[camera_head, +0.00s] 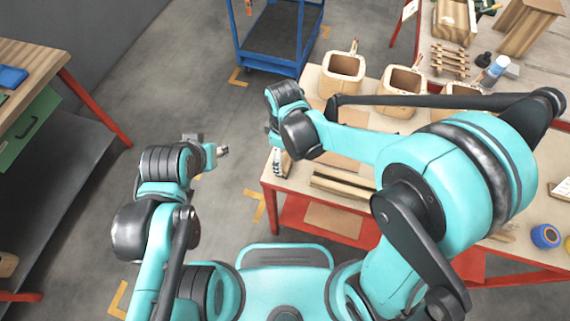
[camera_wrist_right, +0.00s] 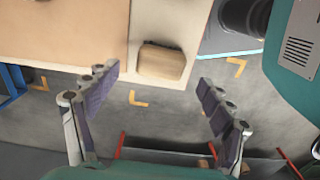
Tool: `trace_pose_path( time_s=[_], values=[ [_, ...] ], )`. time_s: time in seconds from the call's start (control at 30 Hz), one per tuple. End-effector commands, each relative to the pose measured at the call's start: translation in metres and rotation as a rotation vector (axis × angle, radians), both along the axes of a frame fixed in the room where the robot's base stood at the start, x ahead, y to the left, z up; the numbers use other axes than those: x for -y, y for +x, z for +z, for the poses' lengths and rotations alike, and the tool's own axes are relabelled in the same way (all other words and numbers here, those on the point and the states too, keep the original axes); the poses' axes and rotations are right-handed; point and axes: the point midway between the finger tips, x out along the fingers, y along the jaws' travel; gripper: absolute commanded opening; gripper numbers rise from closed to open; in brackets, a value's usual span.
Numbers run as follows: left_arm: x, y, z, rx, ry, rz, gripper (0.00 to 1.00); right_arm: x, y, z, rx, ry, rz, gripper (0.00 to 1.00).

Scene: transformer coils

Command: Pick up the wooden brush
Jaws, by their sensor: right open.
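The wooden brush appears to be the small tan block with rounded corners (camera_wrist_right: 161,63) in the right wrist view. It lies on the pale tabletop close to its edge. My right gripper (camera_wrist_right: 158,77) is open, its two fingers spread to either side of the block in the picture, with nothing between them; the height gap is hard to judge. In the head view my right gripper (camera_head: 281,162) points down at the table's left edge, and I cannot make out the brush there. My left gripper (camera_head: 220,151) is off the table over the floor; its jaws are too small to read.
The work table (camera_head: 290,118) carries wooden boxes (camera_head: 343,73), and a wooden bar (camera_head: 342,188) lies near its front. A blue cart (camera_head: 270,45) stands behind. A workbench (camera_head: 40,70) is at left. Floor between bench and table is clear.

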Motion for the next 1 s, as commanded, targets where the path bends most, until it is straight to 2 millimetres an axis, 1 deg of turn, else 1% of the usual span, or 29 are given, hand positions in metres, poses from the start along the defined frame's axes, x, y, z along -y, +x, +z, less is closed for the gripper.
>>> trace_pose_path(
  time_s=[0.03, 0.17, 0.3, 0.4, 0.5, 0.67, 0.7, 0.77, 0.8, 0.87, 0.9, 1.0],
  values=[
    [0.000, 0.000, -0.005, 0.000, 0.000, 0.000, 0.40, 0.000, 0.000, -0.008, 0.000, 0.000, -0.001, 0.81],
    [0.000, 0.000, -0.011, 0.000, 0.000, 0.000, 0.40, 0.001, 0.000, -0.019, 0.001, 0.001, -0.002, 0.81],
    [0.000, 0.000, -0.026, 0.000, 0.000, 0.000, 0.40, 0.002, -0.001, -0.042, 0.001, 0.001, -0.003, 0.81],
    [0.000, 0.000, -0.031, 0.000, 0.000, 0.000, 0.40, 0.002, -0.001, -0.055, 0.001, 0.001, -0.003, 0.81],
    [0.000, 0.000, -0.032, 0.000, 0.000, 0.000, 0.40, 0.002, -0.001, -0.058, 0.003, 0.001, -0.003, 0.81],
    [0.000, 0.000, -0.030, 0.000, 0.000, 0.000, 0.40, 0.002, -0.001, -0.057, 0.003, 0.001, -0.004, 0.81],
    [0.000, 0.000, -0.030, 0.000, 0.000, 0.000, 0.40, 0.002, -0.001, -0.057, 0.003, 0.001, -0.004, 0.70],
    [0.000, 0.000, -0.030, 0.000, 0.000, 0.000, 0.40, 0.002, -0.001, -0.057, 0.003, 0.001, -0.004, 0.55],
    [0.000, 0.000, -0.030, 0.000, 0.000, 0.000, 0.40, 0.002, -0.001, -0.057, 0.003, 0.001, -0.004, 0.44],
    [0.000, 0.000, -0.030, 0.000, 0.000, 0.000, 0.40, 0.002, -0.001, -0.057, 0.003, 0.001, -0.004, 0.28],
    [0.000, 0.000, -0.030, 0.000, 0.000, 0.000, 0.40, 0.002, -0.001, -0.057, 0.003, 0.001, -0.004, 0.27],
    [0.000, 0.000, -0.030, 0.000, 0.000, 0.000, 0.40, 0.002, -0.001, -0.057, 0.003, 0.001, -0.004, 0.27]
  ],
)
